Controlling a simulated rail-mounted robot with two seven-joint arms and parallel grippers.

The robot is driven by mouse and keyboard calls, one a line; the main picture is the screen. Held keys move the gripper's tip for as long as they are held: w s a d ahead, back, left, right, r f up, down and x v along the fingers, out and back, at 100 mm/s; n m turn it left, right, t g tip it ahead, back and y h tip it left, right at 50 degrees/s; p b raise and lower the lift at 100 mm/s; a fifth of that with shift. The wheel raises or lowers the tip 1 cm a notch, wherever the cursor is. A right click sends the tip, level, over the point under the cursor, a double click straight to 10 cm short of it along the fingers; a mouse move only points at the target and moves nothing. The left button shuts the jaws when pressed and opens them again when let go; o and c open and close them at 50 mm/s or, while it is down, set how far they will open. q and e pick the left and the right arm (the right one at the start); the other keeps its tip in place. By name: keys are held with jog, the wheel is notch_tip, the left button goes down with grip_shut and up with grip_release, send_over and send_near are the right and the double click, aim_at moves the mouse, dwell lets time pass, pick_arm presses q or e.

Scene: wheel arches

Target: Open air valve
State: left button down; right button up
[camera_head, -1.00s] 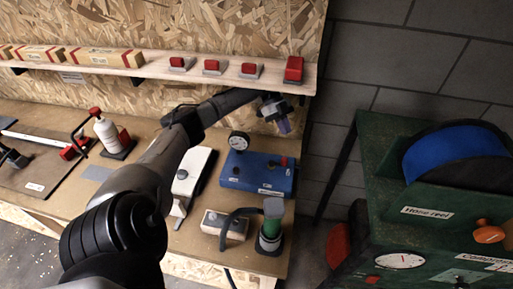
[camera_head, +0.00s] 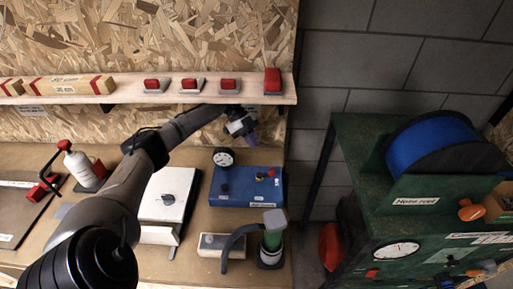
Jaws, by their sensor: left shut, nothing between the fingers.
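My left gripper (camera_head: 249,134) is shut and empty. It hangs in the air just below the wooden shelf, above the back of the blue box. The blue box (camera_head: 228,199) on the bench carries a round gauge, a dark knob and a small red and yellow fitting. The green compressor stand (camera_head: 350,158) at the right has a gauge (camera_head: 396,251), an orange knob (camera_head: 471,210) and a small dark handle (camera_head: 450,260) on its front. I cannot tell for certain which fitting is the air valve. My left gripper is well away from the green stand. My right gripper is out of view.
A blue hose reel (camera_head: 428,146) tops the green stand. The shelf (camera_head: 125,98) holds red-topped blocks and wooden boxes. On the bench are a white box (camera_head: 165,210), a green-bodied pump (camera_head: 272,240) and a white bottle (camera_head: 80,168). A gap separates bench and stand.

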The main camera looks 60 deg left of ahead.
pick_arm(q)
jog(key=x, duration=0.8)
jog(key=shift+d+f, duration=0.1)
jog(key=shift+d, duration=0.1)
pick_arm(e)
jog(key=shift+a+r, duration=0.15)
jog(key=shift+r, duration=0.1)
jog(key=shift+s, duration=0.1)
